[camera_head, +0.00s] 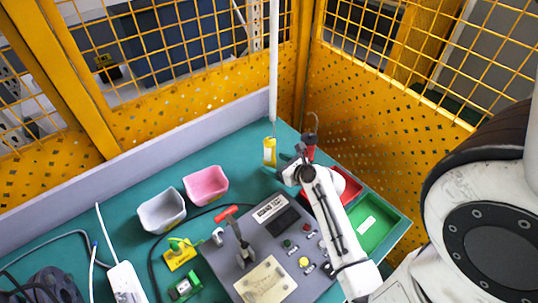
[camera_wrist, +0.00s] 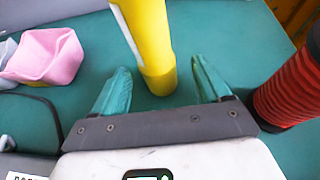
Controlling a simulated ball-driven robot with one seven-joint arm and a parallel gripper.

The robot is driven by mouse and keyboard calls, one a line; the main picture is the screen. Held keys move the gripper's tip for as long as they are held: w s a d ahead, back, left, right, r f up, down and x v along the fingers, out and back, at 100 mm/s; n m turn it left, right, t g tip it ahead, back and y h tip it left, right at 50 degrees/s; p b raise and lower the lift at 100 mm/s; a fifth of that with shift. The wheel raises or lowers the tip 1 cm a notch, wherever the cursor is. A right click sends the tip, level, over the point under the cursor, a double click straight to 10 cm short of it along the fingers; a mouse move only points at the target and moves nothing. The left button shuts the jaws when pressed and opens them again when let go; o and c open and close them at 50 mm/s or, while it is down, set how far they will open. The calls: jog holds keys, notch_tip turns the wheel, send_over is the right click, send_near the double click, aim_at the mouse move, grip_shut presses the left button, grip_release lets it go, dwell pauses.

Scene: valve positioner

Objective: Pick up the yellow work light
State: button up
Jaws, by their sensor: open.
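The yellow work light (camera_head: 269,152) stands upright on the teal bench near the back corner in the head view. In the wrist view the yellow work light (camera_wrist: 155,45) is a yellow cylinder with a pale strip on its left side. A thin white tube (camera_head: 274,70) rises above it in the head view; I cannot tell whether they are joined. My gripper (camera_head: 283,162) is beside the light. In the wrist view my gripper (camera_wrist: 160,65) is open, with one teal finger on each side of the light's lower end. Gaps show between the fingers and the light.
A red ribbed cylinder (camera_wrist: 290,85) stands close to the right finger. A pink bin (camera_head: 206,186) and grey bin (camera_head: 161,211) stand left. A control panel (camera_head: 265,282) with a red-handled lever (camera_head: 227,213) lies in front. A green tray (camera_head: 376,226) is right. Yellow mesh fencing surrounds the bench.

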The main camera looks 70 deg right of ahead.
aim_at(267, 149)
jog(key=x, duration=0.5)
jog(key=shift+w+r, duration=0.15)
jog(key=c, duration=1.2)
jog(key=shift+r, duration=0.15)
jog(key=shift+r+p, duration=0.4)
jog(key=shift+r, duration=0.2)
jog(key=s+a+r, duration=0.1)
jog(key=r, duration=0.1)
jog(key=s+a+r, duration=0.1)
jog(key=r, duration=0.2)
jog(key=s+a+r+p, duration=0.1)
jog(key=a+r, duration=0.1)
jog(key=shift+s+r, duration=0.2)
jog(key=shift+r, duration=0.15)
jog(key=s+a+r, duration=0.1)
jog(key=s+a, duration=0.1)
jog(key=s+a+r, duration=0.1)
jog(key=s+a, duration=0.1)
jog(key=s+a+r, duration=0.1)
jog(key=a+r, duration=0.1)
jog(key=shift+s+a+b, duration=0.3)
jog(key=shift+s, duration=0.1)
